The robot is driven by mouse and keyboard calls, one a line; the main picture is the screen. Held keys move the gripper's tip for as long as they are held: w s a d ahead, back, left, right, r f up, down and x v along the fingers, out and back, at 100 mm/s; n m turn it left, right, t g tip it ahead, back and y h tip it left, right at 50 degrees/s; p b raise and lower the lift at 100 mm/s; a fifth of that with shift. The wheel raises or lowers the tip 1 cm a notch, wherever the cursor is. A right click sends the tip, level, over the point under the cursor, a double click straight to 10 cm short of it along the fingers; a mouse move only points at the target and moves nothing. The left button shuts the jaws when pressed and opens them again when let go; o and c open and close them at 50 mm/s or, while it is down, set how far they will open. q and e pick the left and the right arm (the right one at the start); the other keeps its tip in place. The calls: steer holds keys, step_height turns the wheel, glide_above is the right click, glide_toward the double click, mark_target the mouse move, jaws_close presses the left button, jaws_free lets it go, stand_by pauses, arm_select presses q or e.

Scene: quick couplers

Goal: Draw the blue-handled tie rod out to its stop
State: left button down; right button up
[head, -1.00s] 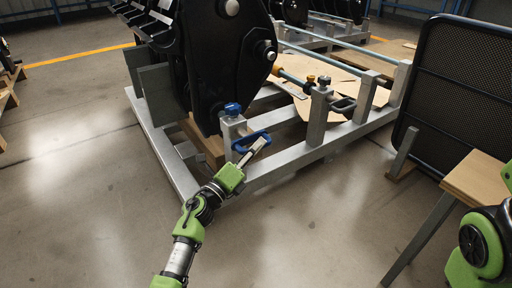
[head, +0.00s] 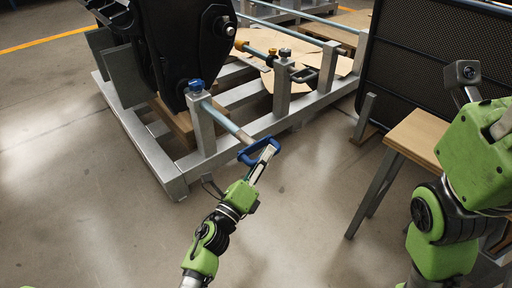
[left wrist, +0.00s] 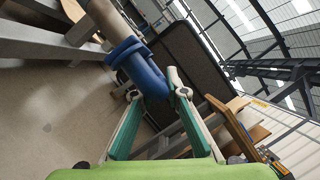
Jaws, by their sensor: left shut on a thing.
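The blue-handled tie rod (head: 226,122) sticks out of a grey post on the steel frame, sloping down to the right. Its blue loop handle (head: 246,156) is at the outer end, well clear of the post. My left gripper (head: 266,158) is shut on the handle. In the left wrist view the blue handle (left wrist: 140,68) sits between the fingertips, with the grey rod running to the upper left. A blue knob (head: 196,85) tops the post. My right arm is at the right edge; its fingers cannot be made out clearly.
A second rod with an orange collar (head: 240,45) and a dark handle (head: 305,75) lies farther along the steel frame (head: 262,122). A wooden-topped table (head: 425,138) and a black mesh panel (head: 425,50) stand to the right. The floor in front is clear.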

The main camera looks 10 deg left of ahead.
arm_select(q)
steer(key=shift+s+d+f, duration=0.15)
steer(key=shift+s+d, duration=0.05)
steer(key=c, duration=2)
jaws_free()
steer(key=v, duration=1.2)
